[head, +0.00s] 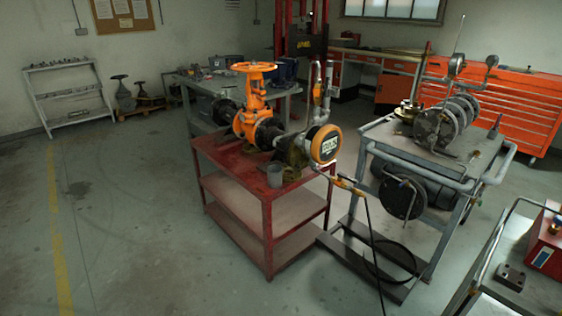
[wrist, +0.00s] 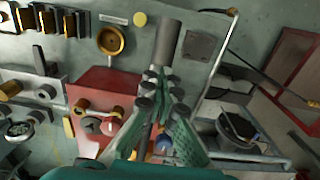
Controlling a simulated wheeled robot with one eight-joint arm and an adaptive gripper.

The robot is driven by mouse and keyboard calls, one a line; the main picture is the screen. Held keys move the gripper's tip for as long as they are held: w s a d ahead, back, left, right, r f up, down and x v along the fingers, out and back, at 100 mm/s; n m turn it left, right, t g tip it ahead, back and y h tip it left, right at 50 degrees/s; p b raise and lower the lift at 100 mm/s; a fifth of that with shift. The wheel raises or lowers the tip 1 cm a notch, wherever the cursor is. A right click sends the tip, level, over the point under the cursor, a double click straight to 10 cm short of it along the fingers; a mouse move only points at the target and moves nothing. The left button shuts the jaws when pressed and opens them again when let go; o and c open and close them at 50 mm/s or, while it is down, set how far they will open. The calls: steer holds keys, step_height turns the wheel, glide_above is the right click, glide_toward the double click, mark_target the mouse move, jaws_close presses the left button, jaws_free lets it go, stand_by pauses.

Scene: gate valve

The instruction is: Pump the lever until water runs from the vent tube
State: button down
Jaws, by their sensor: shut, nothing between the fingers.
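The red pump box (head: 545,245) is cut by the right edge of the head view and also shows in the wrist view (wrist: 105,90). The pump lever, a rod with a thick grey grip (wrist: 168,42), extends beyond my gripper (wrist: 156,90). My gripper is shut and empty; contact with the lever cannot be told.
A black hose (head: 370,225) hangs from the valve's fittings to the floor. A grey trolley (head: 385,135) with flanges stands right of the cart. The floor at left is clear.

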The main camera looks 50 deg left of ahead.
step_height(320, 180, up, 13)
stand_by(0.4)
steer(key=shift+d+f, duration=0.1)
